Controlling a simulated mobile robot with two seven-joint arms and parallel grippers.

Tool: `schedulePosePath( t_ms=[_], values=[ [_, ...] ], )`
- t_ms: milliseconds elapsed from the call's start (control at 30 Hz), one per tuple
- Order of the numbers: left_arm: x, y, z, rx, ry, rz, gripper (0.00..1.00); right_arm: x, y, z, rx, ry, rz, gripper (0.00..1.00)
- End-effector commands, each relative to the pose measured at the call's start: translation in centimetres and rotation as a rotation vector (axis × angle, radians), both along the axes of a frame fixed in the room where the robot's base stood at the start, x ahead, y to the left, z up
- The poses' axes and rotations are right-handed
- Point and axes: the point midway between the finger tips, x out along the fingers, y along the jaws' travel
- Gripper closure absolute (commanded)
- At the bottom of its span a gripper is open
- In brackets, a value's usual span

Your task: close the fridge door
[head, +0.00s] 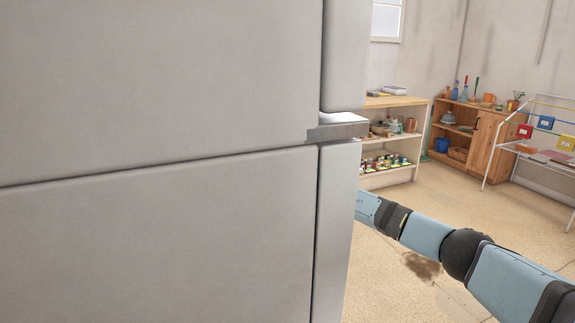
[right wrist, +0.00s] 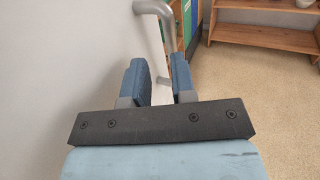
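The fridge (head: 160,90) fills the left half of the head view as large grey panels with a horizontal seam. A metal bracket (head: 338,131) sits at the seam on its right edge. I cannot tell from the head view how far the door stands open. In the right wrist view a pale upright surface (right wrist: 70,60), seemingly the fridge door, carries a grey metal handle (right wrist: 168,30). My right gripper (right wrist: 160,75) is open beside this surface, with the handle's lower end showing between its fingers. Contact is not clear. The head view hides this gripper behind the fridge. My left gripper is not in view.
Open floor (head: 400,290) lies right of the fridge. Behind stand a pale shelf (head: 395,101) with jars, a wooden cabinet (head: 480,130) and a white rack (head: 507,150) with coloured bins. The right wrist view shows a wooden shelf (right wrist: 265,38) at upper right.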

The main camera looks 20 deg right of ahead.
Motion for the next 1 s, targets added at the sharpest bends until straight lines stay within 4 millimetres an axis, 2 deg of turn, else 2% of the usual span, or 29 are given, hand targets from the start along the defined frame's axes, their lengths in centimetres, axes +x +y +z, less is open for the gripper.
schedulePosePath(
  t_ms=[33, 200, 400, 1000],
  values=[
    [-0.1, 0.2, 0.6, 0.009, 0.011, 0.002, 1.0, -1.1, -0.8, 0.7, -0.004, 0.0, -0.002, 0.76],
    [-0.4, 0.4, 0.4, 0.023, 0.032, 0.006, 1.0, -4.3, -2.3, 0.4, -0.003, 0.001, -0.005, 0.76],
    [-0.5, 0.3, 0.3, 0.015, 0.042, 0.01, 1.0, -6.4, -3.2, 0.2, 0.001, -0.002, -0.007, 0.76],
    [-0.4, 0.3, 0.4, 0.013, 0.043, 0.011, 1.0, -6.8, -3.5, 0.1, 0.001, -0.004, -0.009, 0.76]
  ],
)
